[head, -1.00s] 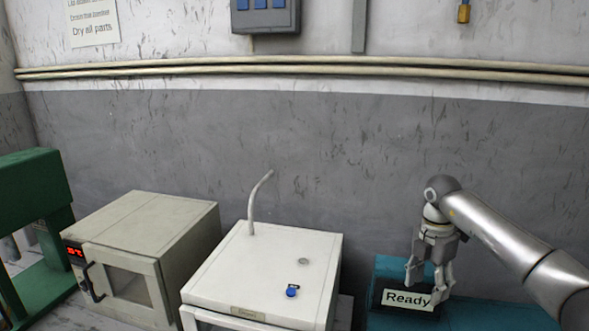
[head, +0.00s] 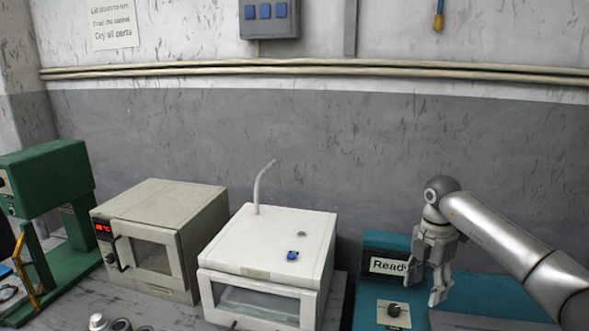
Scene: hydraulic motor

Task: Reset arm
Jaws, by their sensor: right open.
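My right gripper (head: 428,289) comes in from the right on a silver arm. It is open and empty, with its fingers pointing down. It hangs in front of a teal bench unit and partly covers the right end of the "Ready" sign (head: 387,266). I cannot tell how far above the teal surface the fingertips are. My left gripper is not in view.
A white box with a glass front (head: 270,236) and a bent pipe stands left of the teal unit (head: 373,304), which has a dark knob (head: 394,309). Further left are a beige oven (head: 165,215) and a green press (head: 48,178). Small metal parts (head: 120,324) lie at the front.

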